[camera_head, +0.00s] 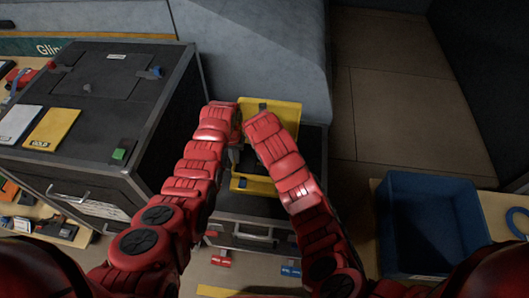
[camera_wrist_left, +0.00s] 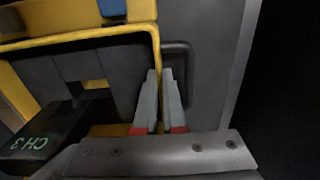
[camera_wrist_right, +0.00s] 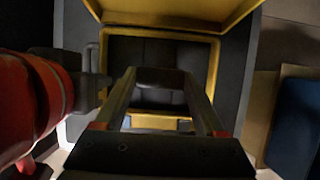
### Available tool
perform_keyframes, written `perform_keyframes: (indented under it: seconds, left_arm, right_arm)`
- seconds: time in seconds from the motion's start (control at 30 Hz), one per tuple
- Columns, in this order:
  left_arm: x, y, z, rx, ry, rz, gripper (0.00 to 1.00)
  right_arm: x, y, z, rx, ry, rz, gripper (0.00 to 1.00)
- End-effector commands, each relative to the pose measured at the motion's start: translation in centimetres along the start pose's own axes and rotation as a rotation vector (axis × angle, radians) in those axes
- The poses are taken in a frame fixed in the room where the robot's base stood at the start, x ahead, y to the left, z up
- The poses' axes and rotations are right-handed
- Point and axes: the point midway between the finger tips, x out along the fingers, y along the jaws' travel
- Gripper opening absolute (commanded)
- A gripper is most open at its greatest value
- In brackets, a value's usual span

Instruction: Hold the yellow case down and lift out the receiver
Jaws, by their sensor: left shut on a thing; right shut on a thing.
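The yellow case (camera_head: 253,187) stands with its lid raised; its yellow rim also shows in the left wrist view (camera_wrist_left: 75,40) and the right wrist view (camera_wrist_right: 213,65). My left gripper (camera_wrist_left: 160,75) is shut on the case's right-hand rim in that left wrist view. The black receiver (camera_wrist_left: 42,138), marked CH 3, is at the lower left there and seems raised above the case's dark interior. My right gripper (camera_wrist_right: 158,78) is shut on the receiver, with its fingers spread wide across it. In the head view my arms hide the receiver and much of the case.
The case stands on a dark box (camera_head: 265,207) beside a large black cabinet (camera_head: 120,100). A blue bin (camera_head: 432,215) stands at the right on a wooden surface. A grey padded wall (camera_head: 265,50) rises behind the case.

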Motion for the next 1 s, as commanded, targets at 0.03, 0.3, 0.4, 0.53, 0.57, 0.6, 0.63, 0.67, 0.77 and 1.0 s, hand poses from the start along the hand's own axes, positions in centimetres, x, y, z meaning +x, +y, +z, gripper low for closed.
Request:
perform_keyframes:
  seconds: [0.03, 0.3, 0.4, 0.53, 0.57, 0.6, 0.63, 0.67, 0.77, 1.0]
  left_arm:
    - [0.0, 0.0, 0.0, 0.000, -0.001, 0.000, 0.00]
    - [0.0, 0.0, 0.0, 0.000, -0.001, 0.000, 0.00]
    - [0.0, 0.0, 0.0, 0.000, -0.001, 0.000, 0.00]
    - [0.0, 0.0, 0.0, 0.000, -0.001, -0.001, 0.16]
    - [0.0, 0.0, 0.0, 0.000, -0.001, -0.001, 0.22]
    - [0.0, 0.0, 0.0, 0.000, -0.001, -0.001, 0.29]
    - [0.0, 0.0, 0.0, 0.000, -0.001, 0.000, 0.34]
    - [0.0, 0.0, 0.0, 0.000, -0.001, 0.000, 0.40]
    - [0.0, 0.0, 0.0, 0.000, -0.001, 0.000, 0.42]
    - [-0.1, 0.0, 0.0, 0.000, 0.000, 0.000, 0.42]
  right_arm:
    - [-0.8, 0.0, 0.5, 0.001, -0.005, 0.002, 0.10]
    - [-2.7, 0.0, 1.3, 0.000, -0.002, 0.001, 0.10]
    - [-2.7, 0.0, 1.2, 0.000, -0.001, 0.001, 0.10]
    - [-2.7, 0.0, 1.2, 0.000, -0.001, 0.001, 0.10]
    - [-2.7, 0.0, 1.2, 0.000, -0.001, 0.000, 0.10]
    - [-2.7, 0.0, 1.2, 0.000, -0.001, 0.000, 0.10]
    - [-2.7, 0.0, 1.2, 0.000, -0.001, 0.001, 0.10]
    - [-2.7, 0.0, 1.2, 0.000, -0.001, 0.001, 0.10]
    - [-2.7, 0.0, 1.2, 0.000, -0.001, 0.000, 0.10]
    - [-2.6, 0.0, 1.2, 0.000, -0.001, 0.000, 0.10]
